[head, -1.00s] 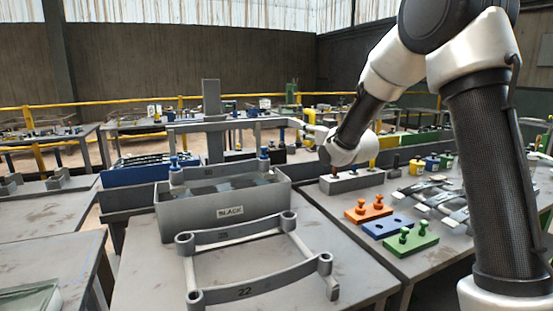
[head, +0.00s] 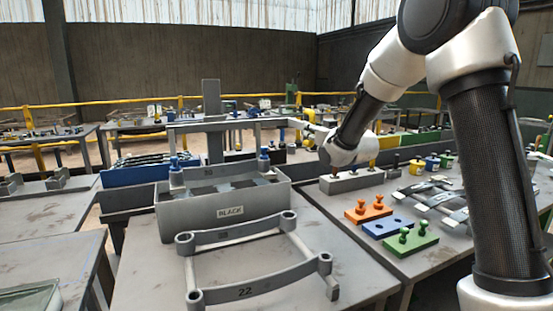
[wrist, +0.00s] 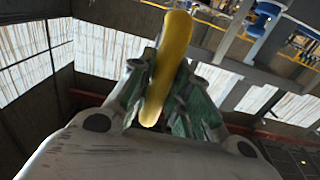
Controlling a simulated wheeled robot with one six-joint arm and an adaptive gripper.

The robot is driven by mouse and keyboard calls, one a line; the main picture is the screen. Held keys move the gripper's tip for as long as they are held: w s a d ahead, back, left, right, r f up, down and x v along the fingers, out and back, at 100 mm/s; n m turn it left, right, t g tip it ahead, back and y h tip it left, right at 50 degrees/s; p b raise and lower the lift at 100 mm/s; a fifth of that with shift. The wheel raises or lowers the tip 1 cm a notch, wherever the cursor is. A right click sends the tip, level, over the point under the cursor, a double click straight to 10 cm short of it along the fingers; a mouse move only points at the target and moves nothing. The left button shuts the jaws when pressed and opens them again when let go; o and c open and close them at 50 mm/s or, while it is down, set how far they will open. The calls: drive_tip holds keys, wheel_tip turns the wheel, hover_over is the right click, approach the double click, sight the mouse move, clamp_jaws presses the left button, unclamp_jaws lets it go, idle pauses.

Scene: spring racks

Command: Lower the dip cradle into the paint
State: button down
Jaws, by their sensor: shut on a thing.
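The grey tank (head: 225,214) labelled BLACK stands on the table in the head view. A grey frame (head: 230,124) with a long top bar spans above it, and I take this to be the dip cradle. Blue-topped posts (head: 264,160) stand at the tank's two ends. How deep the cradle sits and the paint level cannot be made out. My gripper (wrist: 158,88) is shut on a yellow bar (wrist: 174,45), which crosses between its fingers in the wrist view. In the head view my gripper is small, near the bar's right end.
A grey rack frame (head: 245,292) marked 22 lies in front of the tank. The right table carries an orange block (head: 368,210), a blue plate (head: 388,226), a green block (head: 411,240) and grey racks. An upright grey post (head: 211,105) rises behind the tank.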

wheel_tip(320, 180, down, 14)
drive_tip(key=shift+r, duration=0.25)
idle(1.3)
drive_tip(key=shift+s+f, duration=0.1)
drive_tip(key=shift+f, duration=0.05)
drive_tip(key=c, duration=1.5)
unclamp_jaws()
drive_tip(key=o, duration=0.5)
drive_tip(key=shift+c, duration=0.2)
drive_tip(key=shift+r, duration=0.25)
drive_tip(key=v, duration=0.7)
